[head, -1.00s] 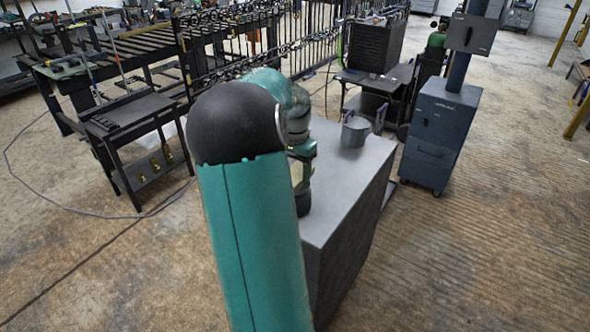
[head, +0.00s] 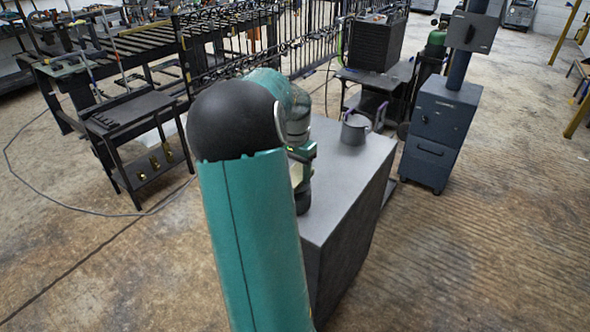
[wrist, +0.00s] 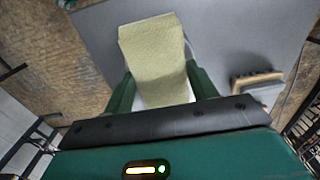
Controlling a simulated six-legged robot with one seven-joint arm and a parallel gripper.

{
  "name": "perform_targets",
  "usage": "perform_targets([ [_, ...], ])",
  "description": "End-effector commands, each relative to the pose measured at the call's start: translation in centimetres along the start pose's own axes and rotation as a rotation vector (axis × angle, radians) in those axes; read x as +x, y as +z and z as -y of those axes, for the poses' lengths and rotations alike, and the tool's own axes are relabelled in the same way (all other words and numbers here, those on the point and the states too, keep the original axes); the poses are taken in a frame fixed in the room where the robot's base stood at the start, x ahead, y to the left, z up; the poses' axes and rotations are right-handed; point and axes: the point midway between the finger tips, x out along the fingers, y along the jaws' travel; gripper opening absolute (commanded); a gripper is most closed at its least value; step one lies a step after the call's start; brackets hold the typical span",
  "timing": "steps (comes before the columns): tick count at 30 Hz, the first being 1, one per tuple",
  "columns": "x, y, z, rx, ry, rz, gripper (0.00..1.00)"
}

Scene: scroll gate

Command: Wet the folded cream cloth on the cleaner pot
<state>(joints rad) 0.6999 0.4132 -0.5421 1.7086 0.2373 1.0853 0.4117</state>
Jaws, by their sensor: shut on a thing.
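The folded cream cloth (wrist: 155,50) is between the two green fingers of my gripper (wrist: 160,72) in the wrist view, and the gripper is shut on it. The cloth reaches out beyond the fingertips, above the grey bench top. In the head view only a pale sliver of the cloth (head: 297,173) shows beside my arm, which hides most of the gripper. A grey pot (head: 355,130) with purplish uprights at its sides stands on the far part of the bench, apart from the gripper. Its inside cannot be made out.
The grey bench (head: 345,190) has clear top between my gripper and the pot. A blue-grey cabinet (head: 440,130) stands right of the bench, and a dark side table (head: 135,118) stands left.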

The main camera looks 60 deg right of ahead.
Motion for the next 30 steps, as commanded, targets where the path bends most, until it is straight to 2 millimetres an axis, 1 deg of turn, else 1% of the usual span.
perform_targets([
  [30,1.1,0.0,0.0,0.0,0.0,0.0,0.39],
])
